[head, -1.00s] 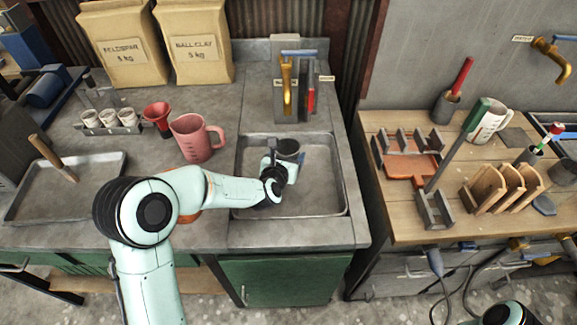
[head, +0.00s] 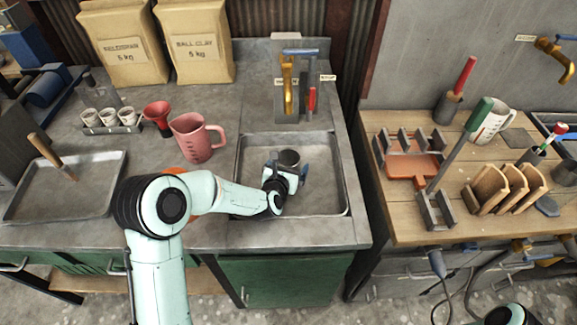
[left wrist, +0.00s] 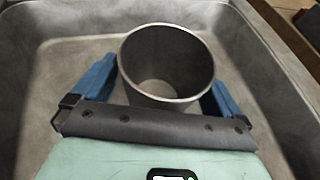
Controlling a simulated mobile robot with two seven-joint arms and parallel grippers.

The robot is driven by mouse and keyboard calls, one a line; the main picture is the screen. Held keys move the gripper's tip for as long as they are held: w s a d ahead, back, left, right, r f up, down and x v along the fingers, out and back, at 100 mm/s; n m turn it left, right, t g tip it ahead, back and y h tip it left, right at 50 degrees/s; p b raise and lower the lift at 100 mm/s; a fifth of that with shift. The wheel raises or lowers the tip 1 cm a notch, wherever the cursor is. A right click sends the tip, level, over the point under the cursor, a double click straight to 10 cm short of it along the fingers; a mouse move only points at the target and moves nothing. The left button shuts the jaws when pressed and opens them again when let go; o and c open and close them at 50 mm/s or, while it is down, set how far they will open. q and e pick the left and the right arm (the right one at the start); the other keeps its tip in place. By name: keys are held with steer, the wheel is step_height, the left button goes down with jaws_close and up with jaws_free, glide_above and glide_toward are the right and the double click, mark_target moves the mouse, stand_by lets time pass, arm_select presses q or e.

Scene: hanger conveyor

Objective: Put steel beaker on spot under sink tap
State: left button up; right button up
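The steel beaker (head: 289,159) stands upright and empty in the sink basin (head: 322,196), below the brass tap (head: 288,85). My left gripper (head: 287,170) is low in the basin with its blue fingers on either side of the beaker. In the left wrist view the beaker (left wrist: 166,62) sits between the spread fingers (left wrist: 160,85), which look open and slightly clear of its wall. The beaker's base and any mark under it are hidden. My right gripper is out of view.
A pink jug (head: 196,137) and red funnel (head: 158,117) stand left of the sink. A tray (head: 100,200) lies further left. A red-handled lever (head: 312,100) is beside the tap. A wooden bench (head: 400,225) with racks is at the right.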

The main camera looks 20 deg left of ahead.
arm_select(q)
steer(key=shift+r, duration=0.15)
steer(key=shift+s+r, duration=0.2)
steer(key=shift+s, duration=0.1)
steer(key=v, duration=1.1)
steer(key=shift+s, duration=0.2)
